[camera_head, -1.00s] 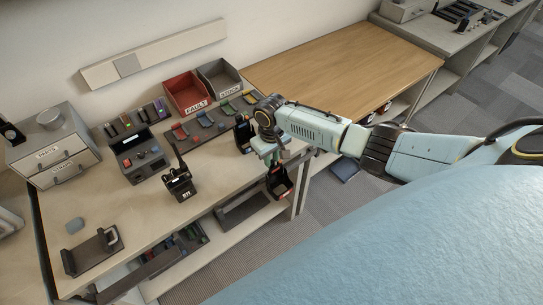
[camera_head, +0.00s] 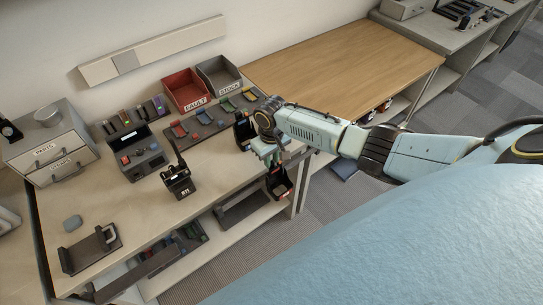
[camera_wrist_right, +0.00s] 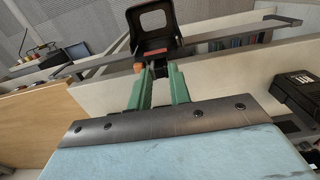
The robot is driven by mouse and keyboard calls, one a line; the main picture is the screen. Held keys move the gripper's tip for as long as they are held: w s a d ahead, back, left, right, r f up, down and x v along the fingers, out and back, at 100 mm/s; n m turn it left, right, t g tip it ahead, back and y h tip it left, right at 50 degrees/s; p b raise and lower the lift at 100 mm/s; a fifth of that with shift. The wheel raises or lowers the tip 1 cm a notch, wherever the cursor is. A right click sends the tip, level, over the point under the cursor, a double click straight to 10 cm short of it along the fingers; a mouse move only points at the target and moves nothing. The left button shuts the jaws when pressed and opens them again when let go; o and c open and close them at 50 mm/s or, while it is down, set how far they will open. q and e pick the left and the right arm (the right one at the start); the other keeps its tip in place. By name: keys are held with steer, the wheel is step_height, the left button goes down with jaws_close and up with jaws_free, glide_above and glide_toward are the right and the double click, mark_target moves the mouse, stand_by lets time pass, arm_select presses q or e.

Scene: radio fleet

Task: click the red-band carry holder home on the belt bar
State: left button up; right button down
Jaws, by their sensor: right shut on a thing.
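My right gripper (camera_head: 272,157) is at the front edge of the bench, near its right end. It is shut on a black carry holder (camera_head: 280,183) with a little red on it. In the right wrist view, the green fingers (camera_wrist_right: 159,88) grip the holder's lower end, and its open frame (camera_wrist_right: 152,22) stands upward. A long dark bar (camera_wrist_right: 225,38), apparently the belt bar, passes at the holder's lower body. I cannot tell whether the holder touches it or is seated. My left gripper is not in view.
A radio (camera_head: 178,183) stands on the bench (camera_head: 110,205). Another dark holder (camera_head: 243,131) is close behind my right gripper. Red (camera_head: 186,92) and grey (camera_head: 218,76) bins stand at the back. A wooden table (camera_head: 345,65) adjoins on the right.

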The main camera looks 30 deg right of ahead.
steer(key=shift+f+b, duration=0.35)
steer(key=shift+f, duration=0.25)
steer(key=shift+s, duration=0.1)
steer(key=c, duration=1.2)
jaws_free()
step_height(320, 180, up, 13)
steer(key=p, duration=0.1)
steer(key=shift+r, duration=0.2)
